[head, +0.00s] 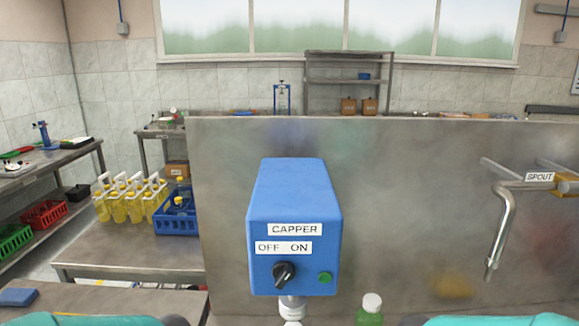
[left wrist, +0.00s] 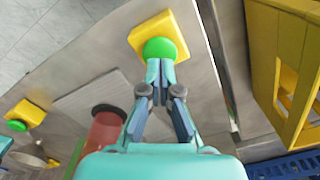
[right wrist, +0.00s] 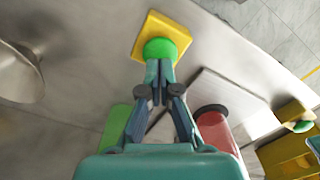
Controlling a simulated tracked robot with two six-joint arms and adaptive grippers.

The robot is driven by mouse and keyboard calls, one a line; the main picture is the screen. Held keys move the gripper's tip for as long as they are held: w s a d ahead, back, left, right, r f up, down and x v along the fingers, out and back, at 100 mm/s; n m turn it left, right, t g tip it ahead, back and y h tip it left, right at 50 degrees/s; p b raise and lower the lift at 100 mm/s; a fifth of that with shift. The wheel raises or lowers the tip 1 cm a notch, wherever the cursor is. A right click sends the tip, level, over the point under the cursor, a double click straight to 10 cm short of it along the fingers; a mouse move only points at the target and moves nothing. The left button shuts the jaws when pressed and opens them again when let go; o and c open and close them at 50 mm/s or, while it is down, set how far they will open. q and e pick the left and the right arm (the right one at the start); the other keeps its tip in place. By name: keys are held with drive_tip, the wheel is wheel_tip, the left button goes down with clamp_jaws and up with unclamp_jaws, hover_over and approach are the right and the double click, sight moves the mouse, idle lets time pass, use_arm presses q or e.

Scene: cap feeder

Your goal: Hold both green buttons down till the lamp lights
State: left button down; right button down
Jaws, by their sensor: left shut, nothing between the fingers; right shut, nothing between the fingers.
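In the left wrist view my left gripper (left wrist: 160,68) is shut and empty, its tips overlapping the near edge of a green button (left wrist: 159,48) on a yellow base. In the right wrist view my right gripper (right wrist: 159,68) is shut and empty, its tips at the near edge of another green button (right wrist: 158,48) on a yellow base. I cannot tell whether the tips touch or press either button. In the head view both buttons and the fingers are out of sight. A small round green piece (head: 325,278) sits on the blue capper box (head: 293,205); I see no clear glow on it.
The capper box has a black knob (head: 284,274). A white-capped bottle (head: 370,308) stands at its lower right, and a metal spout (head: 503,228) hangs further right. In the left wrist view a red cylinder (left wrist: 103,128) and a yellow crate (left wrist: 261,60) flank my gripper.

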use_arm(q)
drive_tip(key=shift+f, duration=1.15)
idle(0.9)
drive_tip(key=shift+r, duration=0.1)
idle(0.4)
use_arm(e)
drive_tip(key=shift+f, duration=1.15)
idle(1.1)
drive_tip(key=shift+r, duration=0.1)
idle(0.7)
